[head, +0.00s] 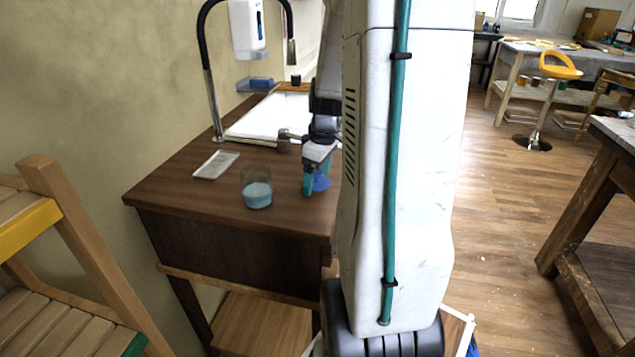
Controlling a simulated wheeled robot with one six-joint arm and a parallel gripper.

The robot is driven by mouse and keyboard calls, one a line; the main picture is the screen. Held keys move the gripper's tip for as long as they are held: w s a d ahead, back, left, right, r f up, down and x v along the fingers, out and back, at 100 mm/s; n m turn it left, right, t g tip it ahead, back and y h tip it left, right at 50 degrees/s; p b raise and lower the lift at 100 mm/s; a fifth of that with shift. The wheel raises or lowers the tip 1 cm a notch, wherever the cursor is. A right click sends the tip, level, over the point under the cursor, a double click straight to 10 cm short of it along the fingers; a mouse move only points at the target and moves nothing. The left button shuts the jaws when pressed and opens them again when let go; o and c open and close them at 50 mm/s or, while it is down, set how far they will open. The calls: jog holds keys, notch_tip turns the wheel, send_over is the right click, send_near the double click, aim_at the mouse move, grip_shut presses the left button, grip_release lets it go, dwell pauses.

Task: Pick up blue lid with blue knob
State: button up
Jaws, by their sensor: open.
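The blue lid (321,183) lies on the dark wooden console top, right of the glass. My gripper (313,185) points down over it, with a teal finger just left of the lid. The jaws are open. The finger hides part of the lid, and my white arm link covers the area to the right. I cannot make out the knob, or whether the fingers touch the lid.
A clear glass with pale blue contents (257,193) stands left of my gripper. A small white tray (215,165) lies further left. Behind are a sink (262,120) and a tall black faucet (205,60). A wooden rack (75,230) stands at the left.

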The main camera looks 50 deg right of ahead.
jog(key=c, duration=1.1)
jog(key=shift+o, duration=0.2)
jog(key=shift+r, duration=0.15)
